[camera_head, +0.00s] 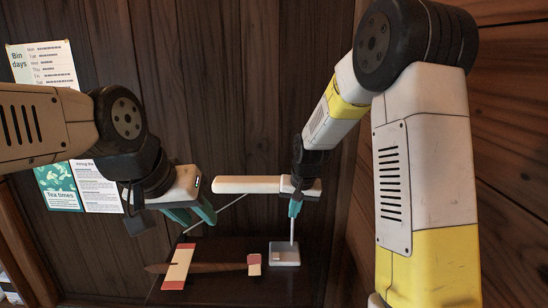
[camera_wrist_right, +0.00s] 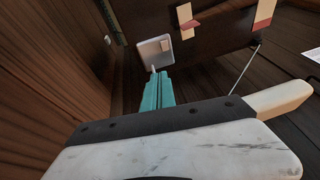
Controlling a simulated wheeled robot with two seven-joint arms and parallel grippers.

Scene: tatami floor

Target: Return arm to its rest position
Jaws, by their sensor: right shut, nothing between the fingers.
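My right gripper (camera_head: 294,210) has its teal fingers pointing down above a small pale box (camera_head: 284,256) on the dark surface. The fingers (camera_wrist_right: 158,88) are together and empty in the right wrist view, with the box (camera_wrist_right: 154,50) just beyond their tips. A thin pale rod shows between the fingertips and the box; I cannot tell whether it touches the fingers. My left gripper (camera_head: 193,215) hangs at the left, above the surface, its teal fingers apart. My right arm reaches in from the right with white and yellow links.
A thin grey rod slants between the grippers. Wooden walls stand behind and at the right; a bin-days notice (camera_head: 45,65) hangs at the left.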

